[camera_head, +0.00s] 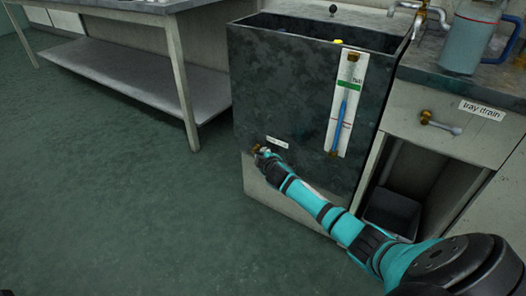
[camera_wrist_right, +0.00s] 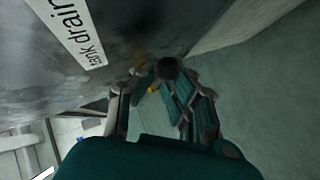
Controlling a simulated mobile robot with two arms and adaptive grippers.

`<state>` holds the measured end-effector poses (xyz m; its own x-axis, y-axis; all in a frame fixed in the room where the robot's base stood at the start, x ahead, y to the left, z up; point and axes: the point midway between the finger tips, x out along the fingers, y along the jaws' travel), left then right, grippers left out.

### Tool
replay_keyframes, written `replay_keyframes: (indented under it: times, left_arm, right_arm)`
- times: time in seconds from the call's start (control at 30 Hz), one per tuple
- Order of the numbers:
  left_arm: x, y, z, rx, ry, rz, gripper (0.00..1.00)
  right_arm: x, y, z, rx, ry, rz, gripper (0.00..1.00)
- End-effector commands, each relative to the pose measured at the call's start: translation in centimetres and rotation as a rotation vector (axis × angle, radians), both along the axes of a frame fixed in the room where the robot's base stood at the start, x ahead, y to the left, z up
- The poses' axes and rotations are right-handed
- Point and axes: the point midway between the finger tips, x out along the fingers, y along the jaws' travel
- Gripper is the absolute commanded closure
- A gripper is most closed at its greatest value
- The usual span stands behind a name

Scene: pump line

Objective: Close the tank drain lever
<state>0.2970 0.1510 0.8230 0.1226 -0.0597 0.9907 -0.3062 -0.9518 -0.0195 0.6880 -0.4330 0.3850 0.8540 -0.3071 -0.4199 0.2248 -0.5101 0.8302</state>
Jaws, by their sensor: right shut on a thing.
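The tank drain lever sits low on the front of the dark tank (camera_head: 300,90), beside a white label (camera_head: 277,142) that reads "tank drain" in the right wrist view (camera_wrist_right: 77,32). My right gripper (camera_head: 263,152) is at the lever and hides most of it in the head view. In the right wrist view its fingers (camera_wrist_right: 165,97) are shut around the lever, whose dark round end (camera_wrist_right: 168,68) shows between them. A bit of brass shows behind the fingers. The lever's exact angle is hard to tell. My left gripper is not in view.
A level gauge (camera_head: 347,105) with a blue column is on the tank front. A second lever (camera_head: 440,124), labelled "tray drain", is on the cabinet at right, above a dark bin (camera_head: 392,212). A blue jug (camera_head: 471,38) stands on the counter. The floor at left is clear.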

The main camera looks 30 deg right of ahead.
Motion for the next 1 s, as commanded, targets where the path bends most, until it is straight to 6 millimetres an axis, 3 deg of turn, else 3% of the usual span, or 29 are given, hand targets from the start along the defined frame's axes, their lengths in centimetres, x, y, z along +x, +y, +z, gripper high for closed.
replay_keyframes:
  times: [0.23, 0.27, 0.43, 0.77, 1.0]
  left_arm:
    - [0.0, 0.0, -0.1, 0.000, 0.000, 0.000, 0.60]
    - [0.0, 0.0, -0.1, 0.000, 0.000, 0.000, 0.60]
    - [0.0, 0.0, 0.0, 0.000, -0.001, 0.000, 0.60]
    - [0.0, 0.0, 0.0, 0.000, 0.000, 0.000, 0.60]
    - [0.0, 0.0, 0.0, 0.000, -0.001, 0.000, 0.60]
  right_arm:
    - [0.0, 0.1, -0.1, -0.002, 0.001, 0.001, 1.00]
    - [0.0, 0.1, -0.1, -0.002, 0.001, 0.001, 0.89]
    - [0.0, 0.1, 0.0, -0.001, 0.000, 0.001, 0.67]
    - [-0.3, 0.1, 0.1, -0.001, -0.001, 0.001, 0.67]
    - [-3.0, 1.1, 1.4, -0.002, -0.001, 0.004, 0.67]
